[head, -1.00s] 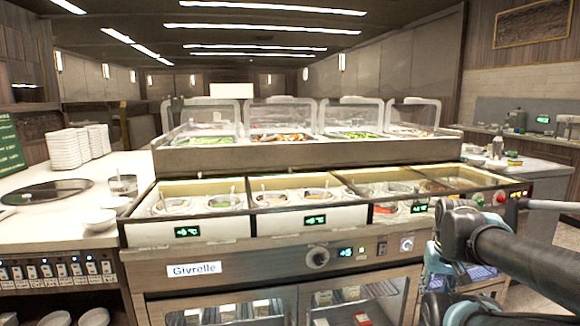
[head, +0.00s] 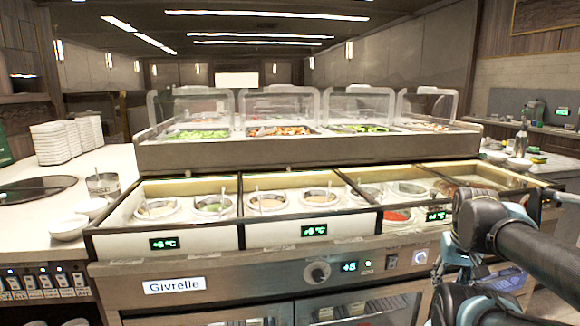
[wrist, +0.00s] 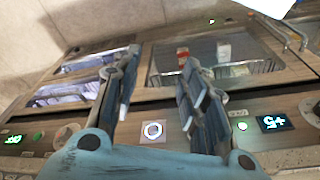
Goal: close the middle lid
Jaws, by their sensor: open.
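The middle sauce well (head: 285,235) in the head view is a white-fronted open bay with two round pots (head: 265,201) and a green display. A pale strip (head: 290,183) runs along the back edge of the wells; I cannot clearly tell whether it is the raised lid. Clear hoods (head: 290,105) stand raised over the upper food pans. My gripper (wrist: 155,80) is open and empty in the wrist view, facing the cabinet front. In the head view my arm is at the right, and the fingertips cannot be made out there.
Left and right of the middle well are further open bays, the left one (head: 118,246) with two pots. The cabinet front (head: 240,278) has a knob, displays and glass doors below. Bowls (head: 68,228) and stacked plates (head: 62,143) stand on the left counter.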

